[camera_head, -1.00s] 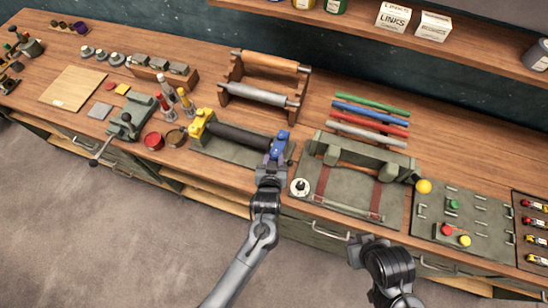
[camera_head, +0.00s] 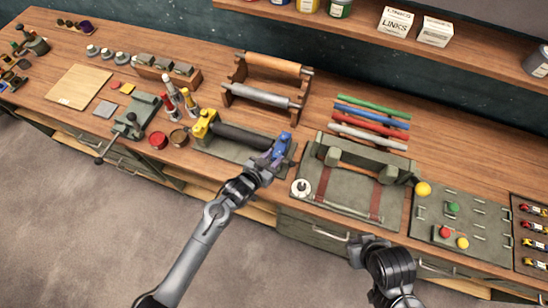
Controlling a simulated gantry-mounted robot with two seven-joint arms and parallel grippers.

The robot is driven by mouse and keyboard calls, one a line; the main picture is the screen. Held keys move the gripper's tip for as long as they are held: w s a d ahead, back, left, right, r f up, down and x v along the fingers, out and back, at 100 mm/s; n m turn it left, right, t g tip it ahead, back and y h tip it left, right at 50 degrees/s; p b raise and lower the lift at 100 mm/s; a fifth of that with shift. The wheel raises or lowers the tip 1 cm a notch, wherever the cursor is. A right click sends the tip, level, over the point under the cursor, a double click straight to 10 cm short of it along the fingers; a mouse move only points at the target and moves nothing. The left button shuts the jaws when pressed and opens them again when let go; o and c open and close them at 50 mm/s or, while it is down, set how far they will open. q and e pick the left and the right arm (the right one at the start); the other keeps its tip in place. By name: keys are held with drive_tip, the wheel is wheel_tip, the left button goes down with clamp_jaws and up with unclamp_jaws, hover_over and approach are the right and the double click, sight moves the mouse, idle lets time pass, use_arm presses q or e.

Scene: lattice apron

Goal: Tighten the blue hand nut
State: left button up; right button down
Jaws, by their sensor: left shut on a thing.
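The blue hand nut (camera_head: 281,146) is at the right end of a bench fixture (camera_head: 225,146) that carries a dark roller (camera_head: 245,138) and has a yellow part (camera_head: 203,124) at its left end. My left gripper (camera_head: 271,162) is at the blue piece from the front and is shut on it. The gripper hides the lower part of the nut and its fingertips are hard to make out. My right gripper (camera_head: 368,242) is in front of the bench at the lower right, away from the fixture. Its fingers are too unclear to tell their opening.
A green board with straps (camera_head: 340,190) and a white round knob (camera_head: 300,188) lies just right of the fixture. Coloured rods (camera_head: 370,122) lie behind it. A wooden rack with rollers (camera_head: 262,92) stands behind the fixture. Red and brown round tins (camera_head: 158,141) sit to its left.

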use_arm(q)
drive_tip(key=shift+w+a+m+g+h, duration=0.1)
drive_tip(key=shift+a+m+g+h, duration=0.05)
drive_tip(key=shift+m+g+h, duration=0.35)
drive_tip(key=shift+w+a+m+g+h, duration=0.1)
drive_tip(key=shift+m+g+h, duration=0.2)
drive_tip(key=shift+m+h, duration=0.3)
drive_tip(key=o, duration=1)
drive_tip(key=shift+o, duration=0.2)
drive_tip(key=v, duration=1)
drive_tip(key=shift+s+a+r+b, duration=0.15)
drive_tip(key=shift+s+a+b, duration=0.1)
drive_tip(key=shift+b, duration=0.15)
